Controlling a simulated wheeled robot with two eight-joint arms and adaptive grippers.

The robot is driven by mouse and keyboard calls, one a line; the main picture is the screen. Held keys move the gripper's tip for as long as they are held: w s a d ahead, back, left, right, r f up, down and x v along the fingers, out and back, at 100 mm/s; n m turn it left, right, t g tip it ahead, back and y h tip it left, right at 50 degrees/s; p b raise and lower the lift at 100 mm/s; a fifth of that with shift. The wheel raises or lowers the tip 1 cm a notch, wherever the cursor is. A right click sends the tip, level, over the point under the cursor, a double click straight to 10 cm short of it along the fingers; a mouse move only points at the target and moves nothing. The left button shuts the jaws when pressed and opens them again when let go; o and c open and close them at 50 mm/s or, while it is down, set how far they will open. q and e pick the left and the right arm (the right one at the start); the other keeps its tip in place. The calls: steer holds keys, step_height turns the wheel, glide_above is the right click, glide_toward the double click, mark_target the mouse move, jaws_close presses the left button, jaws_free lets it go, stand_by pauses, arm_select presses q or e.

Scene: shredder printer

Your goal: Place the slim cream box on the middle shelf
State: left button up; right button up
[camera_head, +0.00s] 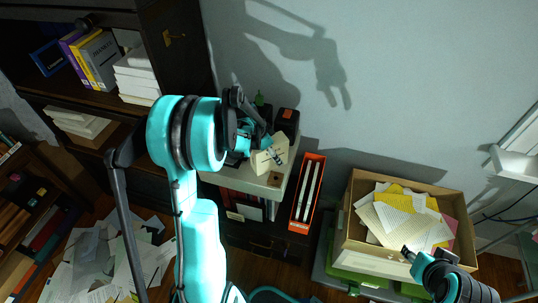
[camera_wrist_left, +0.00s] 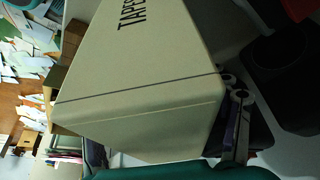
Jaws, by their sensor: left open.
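The cream box (camera_head: 270,158) stands on the top of a low cabinet in the head view, right below my left gripper (camera_head: 262,143). It fills much of the left wrist view (camera_wrist_left: 140,85), with dark lettering beginning "TAPE" and a thin dark line across it. My left gripper is open at the box; whether the fingers touch it I cannot tell. The dark bookcase (camera_head: 105,103) stands at the left, and its shelf below the books holds cream boxes (camera_head: 78,122). My right gripper (camera_head: 408,252) is at the front edge of a cardboard box, its jaws too small to read.
The low cabinet top (camera_head: 238,178) also carries dark items (camera_head: 287,120) behind the box. An orange tray (camera_head: 307,192) stands beside it. The cardboard box (camera_head: 355,215) holds papers. White boxes (camera_head: 137,77) and books (camera_head: 90,58) fill the upper shelf. Papers (camera_head: 100,265) litter the floor.

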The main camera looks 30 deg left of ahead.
arm_select(q)
steer(key=shift+f+b, duration=0.25)
steer(key=shift+b, duration=0.05)
stand_by(0.5)
jaws_close()
